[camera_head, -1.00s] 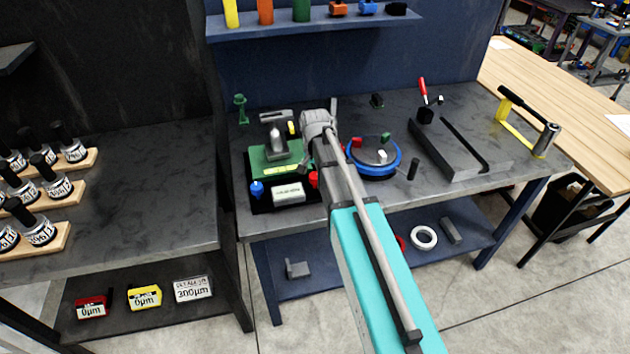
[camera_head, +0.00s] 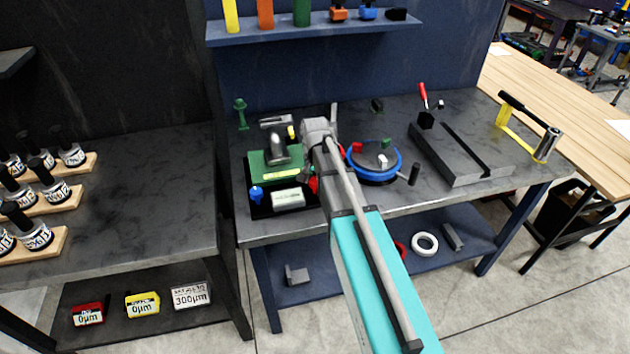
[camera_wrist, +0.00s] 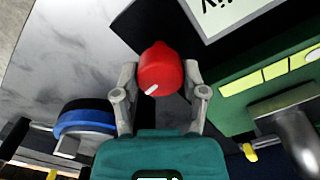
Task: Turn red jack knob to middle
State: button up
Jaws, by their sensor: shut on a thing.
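The red knob (camera_wrist: 160,62) is between the two fingers of my gripper (camera_wrist: 159,75) in the wrist view. My gripper is shut on it, with one finger on each side. A short white pointer mark on the knob points to the lower left of that view. The green positioner (camera_head: 262,172) stands to the left of the knob on a black base. A white label plate (camera_head: 288,198) is at its front, with a blue knob (camera_head: 256,194) to its left.
A blue-rimmed round table (camera_head: 375,178) with small coloured blocks stands right of my arm. A grey rail (camera_head: 450,155) and a yellow-framed tool (camera_head: 520,128) are farther right. A shelf (camera_head: 320,22) hangs behind. The bench's front right is bare.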

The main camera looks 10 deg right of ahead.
jog(key=shift+c, duration=1.4)
jog(key=shift+n, duration=0.5)
jog(key=n, duration=0.9)
jog(key=shift+n, duration=0.4)
jog(key=n, duration=0.5)
